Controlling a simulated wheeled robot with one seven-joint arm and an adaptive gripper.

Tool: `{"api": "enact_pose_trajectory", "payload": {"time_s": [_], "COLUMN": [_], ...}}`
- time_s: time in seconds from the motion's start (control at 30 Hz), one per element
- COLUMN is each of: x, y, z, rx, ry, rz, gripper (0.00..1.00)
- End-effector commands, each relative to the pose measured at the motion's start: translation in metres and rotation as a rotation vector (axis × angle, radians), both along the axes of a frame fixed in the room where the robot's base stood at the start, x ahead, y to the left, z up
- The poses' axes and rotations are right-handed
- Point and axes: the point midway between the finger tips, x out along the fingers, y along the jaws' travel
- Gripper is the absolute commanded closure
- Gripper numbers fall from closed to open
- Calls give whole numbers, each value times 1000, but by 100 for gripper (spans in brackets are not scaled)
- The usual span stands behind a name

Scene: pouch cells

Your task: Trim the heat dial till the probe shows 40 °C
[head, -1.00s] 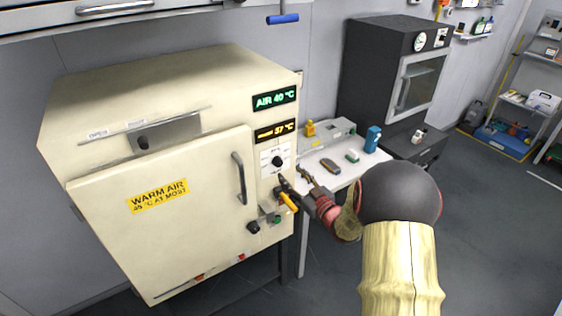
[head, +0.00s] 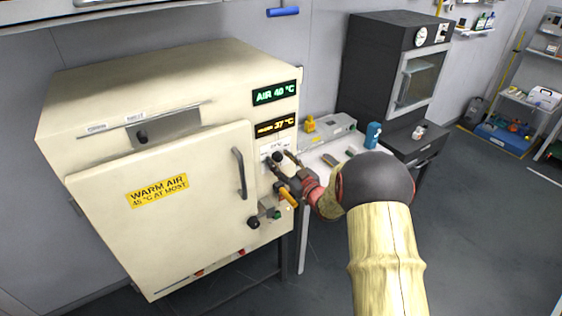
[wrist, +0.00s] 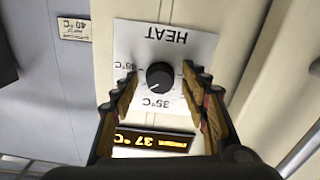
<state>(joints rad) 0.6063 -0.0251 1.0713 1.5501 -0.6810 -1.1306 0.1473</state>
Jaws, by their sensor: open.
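The heat dial (wrist: 159,75) is a round black knob on a white plate marked HEAT, 35 °C and 45 °C. In the head view the dial (head: 278,157) is on the right of the cream oven's front. My gripper (wrist: 160,84) is open, one finger on each side of the dial; I cannot tell whether they touch it. In the head view my gripper (head: 281,160) is at the plate and partly covers it. The amber probe display (head: 275,127) reads 37 °C, also in the wrist view (wrist: 153,141). The green display (head: 275,93) reads AIR 40 °C.
The oven (head: 95,235) has a vertical door handle (head: 239,173) just left of the dial and a yellow WARM AIR sticker (head: 158,191). An orange lever (head: 288,197) and a black knob (head: 253,222) sit below the dial. A white bench (head: 312,160) stands to the right.

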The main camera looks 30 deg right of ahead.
Motion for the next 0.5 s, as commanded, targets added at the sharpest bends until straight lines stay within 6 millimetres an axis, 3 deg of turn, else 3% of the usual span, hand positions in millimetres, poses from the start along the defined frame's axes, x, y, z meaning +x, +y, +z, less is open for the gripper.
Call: {"api": "enact_pose_trajectory", "payload": {"time_s": [0.5], "x": [0], "y": [0], "z": [0], "rx": [0], "ry": [0], "rz": [0], "gripper": [82]}}
